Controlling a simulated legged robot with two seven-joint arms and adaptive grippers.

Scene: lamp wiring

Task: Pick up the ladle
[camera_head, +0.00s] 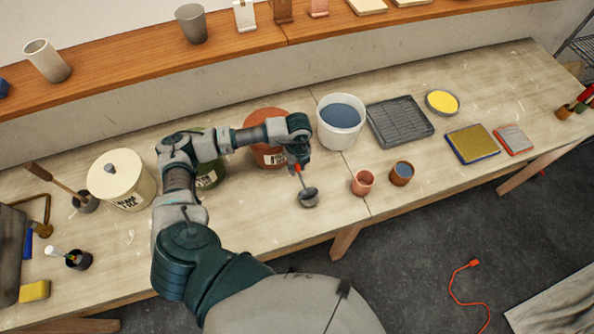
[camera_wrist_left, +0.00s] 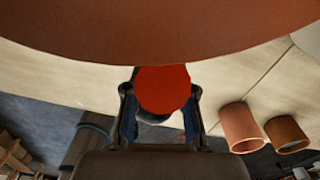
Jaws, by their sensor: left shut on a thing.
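The ladle (camera_head: 308,197) has a grey bowl, a thin stem and a red handle end. It hangs below my left gripper (camera_head: 298,164) in the head view, bowl down, over the table in front of the reddish-brown bucket (camera_head: 262,153). My left gripper is shut on its handle. In the left wrist view the red handle end (camera_wrist_left: 162,88) sits between the fingers of the left gripper (camera_wrist_left: 160,105). I cannot tell whether the bowl touches the table. My right gripper is not in view.
A white bucket of blue liquid (camera_head: 341,121) and two small cups, one pink (camera_head: 362,183) and one brown (camera_head: 401,173), stand to the right. A green container (camera_head: 208,172) is partly hidden behind my arm. The table's front edge is close, with bare tabletop around the ladle.

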